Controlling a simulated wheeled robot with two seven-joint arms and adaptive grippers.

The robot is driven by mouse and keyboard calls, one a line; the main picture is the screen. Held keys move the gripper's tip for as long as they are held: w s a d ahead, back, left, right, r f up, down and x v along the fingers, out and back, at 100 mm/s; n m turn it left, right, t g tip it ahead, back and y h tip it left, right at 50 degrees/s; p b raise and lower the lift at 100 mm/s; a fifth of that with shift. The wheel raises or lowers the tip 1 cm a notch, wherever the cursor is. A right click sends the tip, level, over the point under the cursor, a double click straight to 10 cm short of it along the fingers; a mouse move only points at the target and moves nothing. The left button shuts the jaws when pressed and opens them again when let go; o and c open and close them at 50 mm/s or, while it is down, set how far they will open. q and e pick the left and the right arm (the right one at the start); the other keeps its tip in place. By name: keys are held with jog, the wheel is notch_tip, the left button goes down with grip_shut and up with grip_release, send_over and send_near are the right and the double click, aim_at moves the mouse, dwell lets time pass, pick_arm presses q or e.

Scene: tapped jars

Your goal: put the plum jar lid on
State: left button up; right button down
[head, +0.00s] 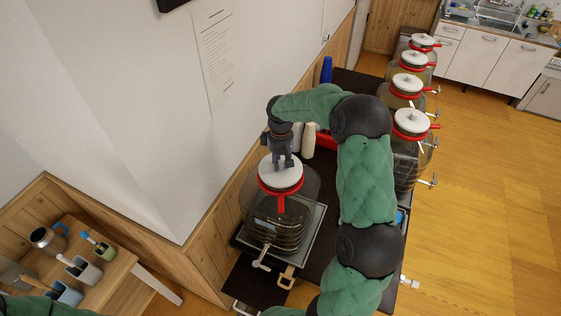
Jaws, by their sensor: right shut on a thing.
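A large clear jar (277,234) with a tap at its front stands on a tray (308,247) on the dark table. A red ring (280,190) circles its neck. A round white lid (268,178) is at the jar's mouth, within or just above the red ring; I cannot tell whether it is fully seated. My right gripper (284,164) points down from above, shut on the lid at its top. No label naming the plum jar can be read. My left gripper is not in view; only a bit of green arm shows at the bottom left.
Several similar jars with white lids and red clamps, such as the nearest one (409,160), line the table's right side. Bottles (309,140) and a red bin (325,144) stand behind my right arm. The white wall (150,120) is close on the left. A wooden side table (112,262) holds cups.

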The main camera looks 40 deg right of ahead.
jog(key=c, duration=0.9)
grip_release()
notch_tip(320, 180, up, 12)
